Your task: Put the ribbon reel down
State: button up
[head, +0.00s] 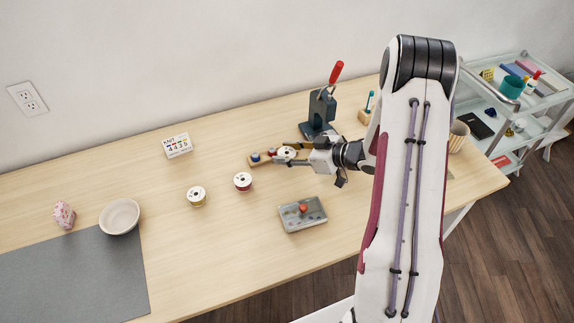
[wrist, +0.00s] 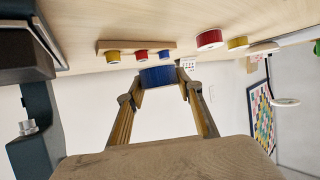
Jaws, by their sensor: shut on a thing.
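My gripper (head: 290,154) is shut on a blue ribbon reel (wrist: 158,77), which sits between both fingertips in the wrist view. In the head view the held reel (head: 286,152) shows its white top face, partly covered by my gripper. It is over or close to a narrow wooden board (head: 251,162) that bears small blue, red and yellow pieces. The board also shows in the wrist view (wrist: 106,45), upside down, just beyond the reel. I cannot tell whether the reel touches the board or its pieces.
A yellow reel (head: 197,197) and a red reel (head: 243,182) stand left of the board. A press (head: 320,113) with a red handle stands behind my gripper. A grey tin (head: 303,214) lies in front. A bowl (head: 119,216) is at left. Bare table lies between the tin and bowl.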

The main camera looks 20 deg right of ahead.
aim_at(287, 171)
jog(key=shift+f, duration=0.9)
jog(key=shift+f, duration=0.1)
jog(key=shift+f, duration=1.75)
jog(key=shift+f, duration=0.15)
jog(key=o, duration=1)
jog(key=shift+c, duration=0.2)
jog(key=shift+v, duration=6.05)
